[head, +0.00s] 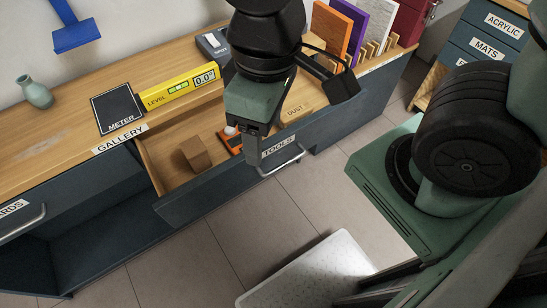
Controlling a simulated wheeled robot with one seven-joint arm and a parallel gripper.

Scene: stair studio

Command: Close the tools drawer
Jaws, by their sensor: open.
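The tools drawer (178,207) stands pulled out from the dark wooden-topped bench in the head view. Its dark front carries a TOOLS label and a metal bar handle (284,165). Inside lie a brown block (197,154) and an orange item with a white top (231,139), partly hidden by my gripper. My gripper (252,156) points down over the right half of the drawer, close to its front. It is open and appears empty. I cannot tell whether its tips touch the drawer front.
On the bench top (60,153) are a yellow level (181,88), a black METER pad (117,108) and a green vase (36,92). A DUST block (296,111) lies near the drawer's right side. Coloured panels (333,28) stand behind. A pale mat (310,272) lies on the tiled floor.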

